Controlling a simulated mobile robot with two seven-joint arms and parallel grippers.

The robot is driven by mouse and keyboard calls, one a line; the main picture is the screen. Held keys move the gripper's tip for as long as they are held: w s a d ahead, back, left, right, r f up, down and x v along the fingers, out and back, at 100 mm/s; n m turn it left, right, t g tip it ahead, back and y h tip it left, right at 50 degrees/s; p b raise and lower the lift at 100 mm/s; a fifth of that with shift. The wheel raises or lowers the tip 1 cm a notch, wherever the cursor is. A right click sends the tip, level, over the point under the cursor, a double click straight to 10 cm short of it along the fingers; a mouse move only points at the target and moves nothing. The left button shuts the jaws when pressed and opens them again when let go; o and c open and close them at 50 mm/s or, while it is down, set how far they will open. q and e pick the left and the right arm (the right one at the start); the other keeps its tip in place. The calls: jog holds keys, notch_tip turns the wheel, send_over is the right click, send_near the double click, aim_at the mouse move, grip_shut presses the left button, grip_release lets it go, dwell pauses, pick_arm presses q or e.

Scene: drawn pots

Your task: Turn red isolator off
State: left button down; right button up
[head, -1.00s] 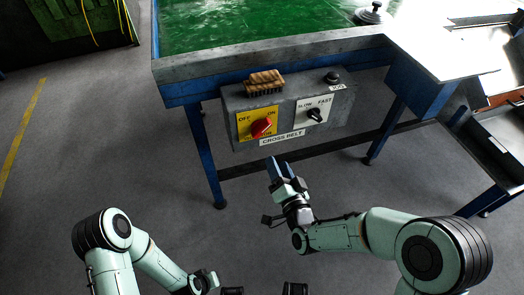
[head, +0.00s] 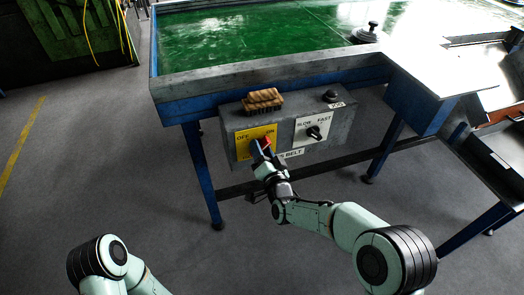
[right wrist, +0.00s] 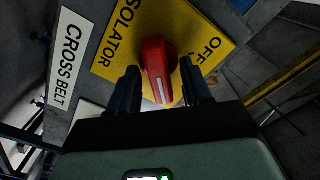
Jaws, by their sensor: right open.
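The red isolator knob (right wrist: 158,66) is on a yellow plate (right wrist: 110,48) marked OFF and ISOLATOR in the right wrist view. In the head view the knob (head: 266,142) is partly hidden by my right gripper (head: 262,148), on the left of the grey control box (head: 345,122). My right gripper (right wrist: 160,92) is open, with one finger on each side of the knob. I cannot tell whether the fingers touch it. The white line on the knob points toward my gripper's palm. My left gripper is out of the head view.
A black SLOW/FAST knob (head: 313,132) is to the right on the same box. A wooden brush (head: 263,98) lies on top of the box. The green-topped table (head: 230,40) stands above, with blue legs (head: 203,175) on the floor.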

grip_shut()
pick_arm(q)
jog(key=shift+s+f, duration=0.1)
pick_arm(e)
jog(key=shift+n, duration=0.3)
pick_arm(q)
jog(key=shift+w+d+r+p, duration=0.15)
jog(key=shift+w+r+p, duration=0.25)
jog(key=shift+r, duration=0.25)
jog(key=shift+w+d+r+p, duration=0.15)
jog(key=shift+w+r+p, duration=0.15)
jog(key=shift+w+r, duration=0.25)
pick_arm(e)
jog(key=shift+s+a+n, duration=0.1)
jog(key=shift+a+n, duration=0.1)
jog(key=shift+n, duration=2.65)
jog(key=shift+a+n, duration=0.15)
jog(key=shift+n, duration=2.75)
jog(key=shift+s+a+n, duration=0.1)
jog(key=shift+a+n, duration=0.1)
jog(key=shift+n, duration=2.65)
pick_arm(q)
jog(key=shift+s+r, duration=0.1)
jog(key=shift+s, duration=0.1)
pick_arm(e)
jog(key=shift+w, duration=0.1)
